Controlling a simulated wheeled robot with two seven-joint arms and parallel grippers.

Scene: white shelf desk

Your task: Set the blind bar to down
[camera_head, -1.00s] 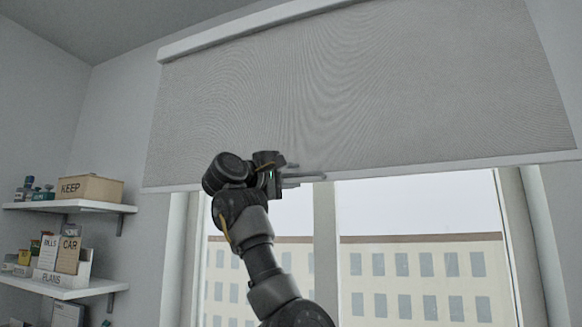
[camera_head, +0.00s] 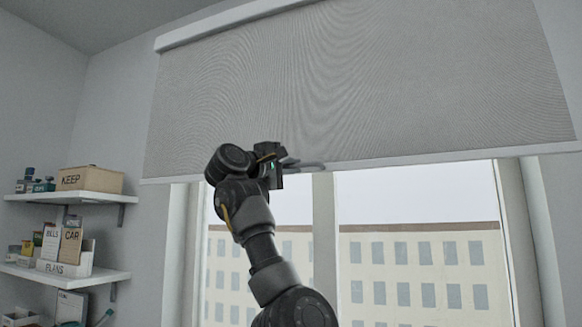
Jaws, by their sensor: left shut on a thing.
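The grey roller blind (camera_head: 400,90) hangs over the upper part of the window. Its white blind bar (camera_head: 440,158) runs along the lower edge, well above the bottom of the view. My left gripper (camera_head: 300,165) is at the bar, left of its middle, and is shut on it. The fingers partly hide the bar there, and the exact contact is hard to see. My right gripper is not in view.
The window (camera_head: 420,207) below the bar shows a building outside. Two white wall shelves at the left hold a KEEP box (camera_head: 90,180) and a PLANS holder (camera_head: 64,267). The space between shelves and arm is clear.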

